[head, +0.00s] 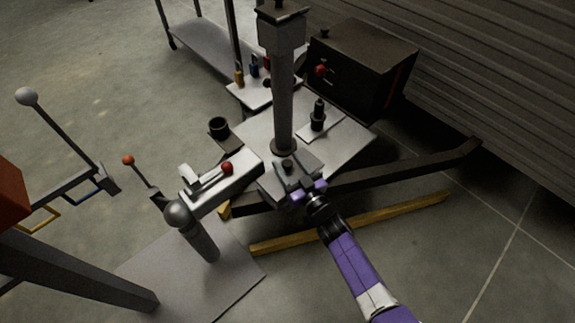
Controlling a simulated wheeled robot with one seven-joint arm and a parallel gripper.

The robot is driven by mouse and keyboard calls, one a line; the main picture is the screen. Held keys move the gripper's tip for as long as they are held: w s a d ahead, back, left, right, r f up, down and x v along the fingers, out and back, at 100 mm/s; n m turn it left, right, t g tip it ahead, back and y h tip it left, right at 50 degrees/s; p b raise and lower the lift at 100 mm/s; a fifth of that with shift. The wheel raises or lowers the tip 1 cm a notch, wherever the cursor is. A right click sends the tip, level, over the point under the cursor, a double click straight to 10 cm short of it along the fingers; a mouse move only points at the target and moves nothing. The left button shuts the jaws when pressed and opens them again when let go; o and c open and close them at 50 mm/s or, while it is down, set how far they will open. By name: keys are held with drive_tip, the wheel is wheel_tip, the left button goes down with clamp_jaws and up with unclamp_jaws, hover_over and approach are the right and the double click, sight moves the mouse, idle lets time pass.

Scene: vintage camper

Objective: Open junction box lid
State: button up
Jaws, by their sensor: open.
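My gripper (291,176) is open, with its fingers over a small grey box-like block (268,187) at the foot of the upright post (283,105). A small dark knob (287,163) shows between or just beyond the fingertips; I cannot tell whether they touch it. The fingers hide part of the block. A larger dark box (365,62) with a flat, closed top stands at the back right. It has a small dark knob on top and a red knob (320,70) on its front. No label shows which of the two is the junction box.
A light housing (222,180) with a red knob lies left of my gripper. A ball-topped post (198,235) rises from a floor plate. Dark frame beams (420,165) and a wooden beam (350,225) cross below. A ribbed wall (480,70) is at right. Floor is clear at lower right.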

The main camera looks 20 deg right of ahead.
drive_tip(key=shift+w, duration=0.3)
clamp_jaws()
idle(1.3)
